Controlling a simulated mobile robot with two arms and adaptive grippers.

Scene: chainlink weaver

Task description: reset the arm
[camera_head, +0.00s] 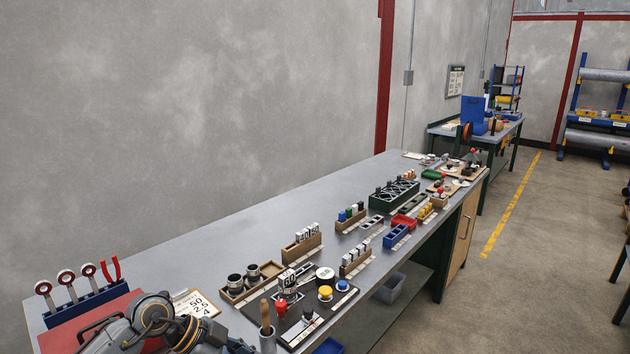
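No thing is seen held.
A blue tool rack (84,306), a red surface (60,338), wooden trays (252,284) and a black panel with buttons (298,328) crowd the near end. A dark green crate (394,198) stands farther back. The bench's wall side is mostly bare. Floor (530,270) is open at right.

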